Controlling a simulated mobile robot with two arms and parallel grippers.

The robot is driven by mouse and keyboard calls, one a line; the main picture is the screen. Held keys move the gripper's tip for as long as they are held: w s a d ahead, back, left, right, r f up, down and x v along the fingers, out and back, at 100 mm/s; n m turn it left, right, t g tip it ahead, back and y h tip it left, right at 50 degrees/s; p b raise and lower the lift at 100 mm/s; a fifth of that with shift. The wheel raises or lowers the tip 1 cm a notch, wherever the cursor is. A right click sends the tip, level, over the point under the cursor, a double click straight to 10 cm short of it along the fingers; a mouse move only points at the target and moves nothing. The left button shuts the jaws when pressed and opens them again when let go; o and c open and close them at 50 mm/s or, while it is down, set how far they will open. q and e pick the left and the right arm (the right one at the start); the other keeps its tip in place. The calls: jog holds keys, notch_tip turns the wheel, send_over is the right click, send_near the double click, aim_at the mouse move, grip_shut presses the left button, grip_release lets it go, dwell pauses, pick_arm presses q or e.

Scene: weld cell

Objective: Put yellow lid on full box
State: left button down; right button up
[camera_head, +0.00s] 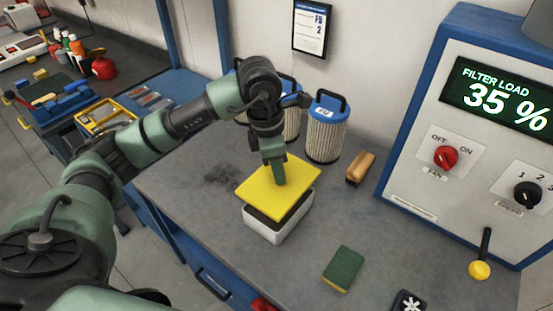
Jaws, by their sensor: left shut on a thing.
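The yellow lid (262,195) is in my left gripper (278,181), which is shut on it from above. The lid is over a white box (268,233) on the grey worktop. A dark band of the box's inside shows below the lid's front edge, so the lid looks apart from the rim there. The lid looks shifted a little toward the back and left of the box. The lid hides most of the box's inside. My right gripper is not in view.
Filter canisters with blue tops (326,128) stand behind the box, with a brush (359,168) to their right. A green and yellow sponge (343,269) lies front right. The control cabinet (470,130) stands at the right.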

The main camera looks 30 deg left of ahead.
pick_arm(q)
jog(key=shift+f+b, duration=0.3)
jog(key=shift+f, duration=0.45)
notch_tip(320, 180, down, 4)
jog(key=shift+r+b, duration=0.2)
jog(key=shift+b, duration=1)
jog(key=shift+f+b, duration=0.4)
jog(key=shift+f+b, duration=0.15)
jog(key=shift+b, duration=0.95)
dwell(0.5)
dwell(0.3)
